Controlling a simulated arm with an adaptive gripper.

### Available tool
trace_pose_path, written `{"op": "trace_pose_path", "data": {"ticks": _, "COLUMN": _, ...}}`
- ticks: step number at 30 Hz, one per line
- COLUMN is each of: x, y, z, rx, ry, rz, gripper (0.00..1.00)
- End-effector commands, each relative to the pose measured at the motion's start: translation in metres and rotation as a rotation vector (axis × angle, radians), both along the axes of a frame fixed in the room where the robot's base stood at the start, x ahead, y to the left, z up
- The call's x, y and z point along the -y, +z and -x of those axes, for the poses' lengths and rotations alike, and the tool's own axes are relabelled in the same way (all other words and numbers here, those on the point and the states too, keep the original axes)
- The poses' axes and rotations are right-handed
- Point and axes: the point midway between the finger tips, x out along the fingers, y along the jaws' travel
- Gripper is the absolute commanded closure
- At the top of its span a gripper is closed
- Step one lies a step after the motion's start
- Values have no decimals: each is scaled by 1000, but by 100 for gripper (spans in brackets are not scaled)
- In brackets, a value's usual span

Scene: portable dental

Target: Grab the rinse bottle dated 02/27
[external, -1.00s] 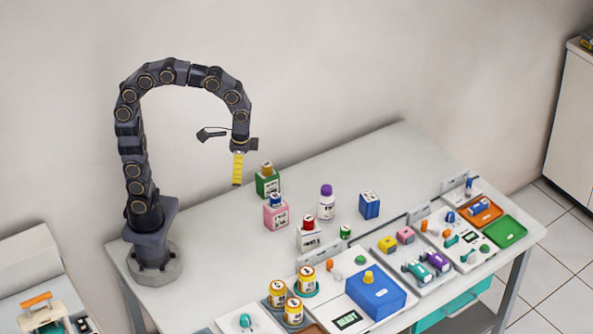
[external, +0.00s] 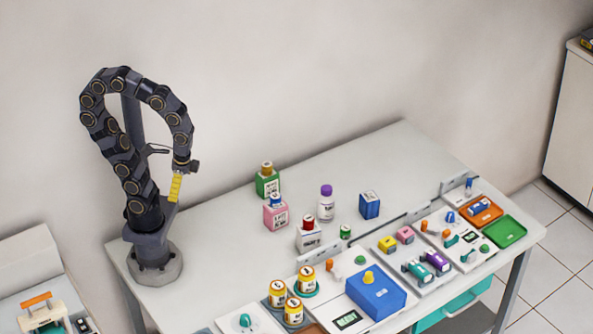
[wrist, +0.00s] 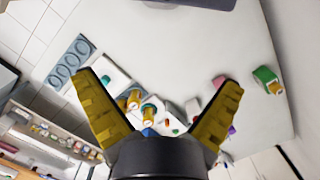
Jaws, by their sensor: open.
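My gripper (external: 173,197) is open and empty, held above the left part of the table, apart from every bottle; its yellow fingers spread wide in the wrist view (wrist: 159,82). Several bottles stand on the table: a green one with a gold cap (external: 267,184), a pink one with a blue cap (external: 276,216), a white one with a red cap (external: 309,238) and a white one with a purple cap (external: 326,206). The dates are too small to read, so I cannot tell which is 02/27.
A larger blue case (external: 376,298), trays with small parts and an orange tray (external: 485,212) and green tray (external: 503,231) fill the front right. The table near my base is clear.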

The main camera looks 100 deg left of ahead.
Motion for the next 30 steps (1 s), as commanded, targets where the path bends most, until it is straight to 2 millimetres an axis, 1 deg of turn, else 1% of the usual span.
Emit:
{"op": "trace_pose_path", "data": {"ticks": 8, "x": 0, "y": 0, "z": -1, "rx": 0, "ry": 4, "rz": -1, "gripper": 10}}
{"op": "trace_pose_path", "data": {"ticks": 11, "x": -4, "y": -1, "z": -12, "rx": 8, "ry": 40, "rz": -10, "gripper": 10}}
{"op": "trace_pose_path", "data": {"ticks": 14, "x": -16, "y": -4, "z": -41, "rx": 40, "ry": 125, "rz": -36, "gripper": 10}}
{"op": "trace_pose_path", "data": {"ticks": 15, "x": -24, "y": -6, "z": -57, "rx": 58, "ry": 170, "rz": -51, "gripper": 10}}
{"op": "trace_pose_path", "data": {"ticks": 17, "x": -38, "y": -11, "z": -82, "rx": 85, "ry": 247, "rz": -79, "gripper": 10}}
{"op": "trace_pose_path", "data": {"ticks": 18, "x": -49, "y": -15, "z": -100, "rx": 107, "ry": 296, "rz": -98, "gripper": 10}}
{"op": "trace_pose_path", "data": {"ticks": 20, "x": -67, "y": -22, "z": -126, "rx": 143, "ry": 369, "rz": -124, "gripper": 10}}
{"op": "trace_pose_path", "data": {"ticks": 23, "x": -100, "y": -38, "z": -166, "rx": 197, "ry": 479, "rz": -169, "gripper": 10}}
{"op": "trace_pose_path", "data": {"ticks": 24, "x": -114, "y": -46, "z": -180, "rx": 217, "ry": 520, "rz": -185, "gripper": 10}}
{"op": "trace_pose_path", "data": {"ticks": 26, "x": -134, "y": -58, "z": -201, "rx": 250, "ry": 580, "rz": -206, "gripper": 10}}
{"op": "trace_pose_path", "data": {"ticks": 27, "x": -149, "y": -67, "z": -214, "rx": 273, "ry": 616, "rz": -220, "gripper": 10}}
{"op": "trace_pose_path", "data": {"ticks": 29, "x": -170, "y": -83, "z": -231, "rx": 303, "ry": 669, "rz": -239, "gripper": 10}}
{"op": "trace_pose_path", "data": {"ticks": 30, "x": -185, "y": -93, "z": -243, "rx": 328, "ry": 703, "rz": -249, "gripper": 10}}
